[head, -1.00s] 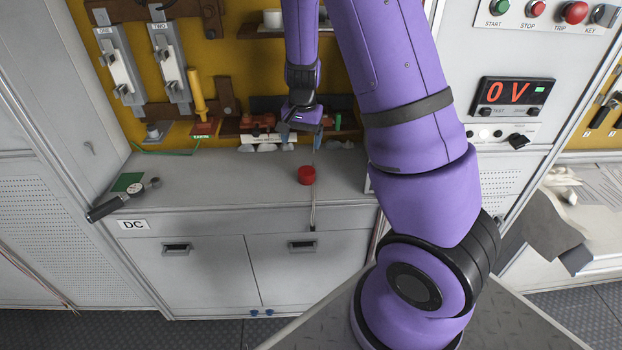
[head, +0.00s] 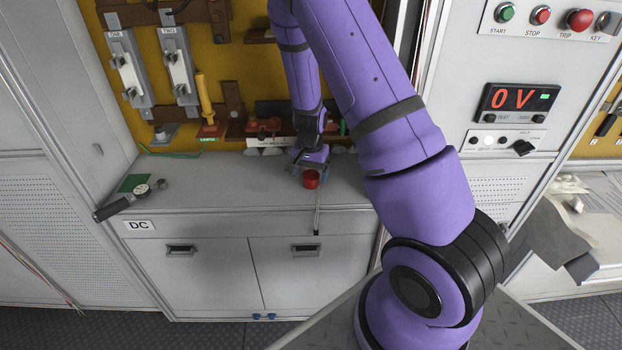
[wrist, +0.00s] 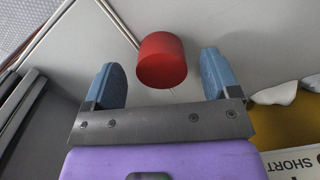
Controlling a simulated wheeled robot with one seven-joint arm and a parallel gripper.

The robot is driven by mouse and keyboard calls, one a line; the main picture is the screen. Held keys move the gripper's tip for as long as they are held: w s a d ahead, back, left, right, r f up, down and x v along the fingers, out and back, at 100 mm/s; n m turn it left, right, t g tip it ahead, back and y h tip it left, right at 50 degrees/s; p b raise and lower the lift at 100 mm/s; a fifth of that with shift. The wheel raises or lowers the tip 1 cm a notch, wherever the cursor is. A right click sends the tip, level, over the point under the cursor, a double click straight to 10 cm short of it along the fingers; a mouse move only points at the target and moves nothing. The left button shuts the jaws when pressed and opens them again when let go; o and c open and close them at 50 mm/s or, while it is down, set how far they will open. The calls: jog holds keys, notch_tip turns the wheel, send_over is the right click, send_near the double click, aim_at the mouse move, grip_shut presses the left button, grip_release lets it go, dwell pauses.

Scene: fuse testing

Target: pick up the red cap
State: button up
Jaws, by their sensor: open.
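The red cap (head: 311,179) is a small red cylinder on the grey counter, near the counter's front edge. In the wrist view the red cap (wrist: 162,60) lies between and just ahead of the two blue fingertips. My gripper (head: 310,168) is over the counter right behind the cap, and its open fingers also show in the wrist view (wrist: 163,77). There is a visible gap between each finger and the cap. Nothing is held.
A thin metal rod (head: 317,212) lies beside the cap and reaches over the front edge. A gauge with a black handle (head: 122,205) lies at the counter's left. Red items and a white label (head: 268,140) stand along the back. The counter left of the cap is clear.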

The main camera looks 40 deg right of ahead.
jog(key=shift+f, duration=1.15)
jog(key=c, duration=0.9)
jog(key=shift+c, duration=0.2)
jog(key=shift+r, duration=0.15)
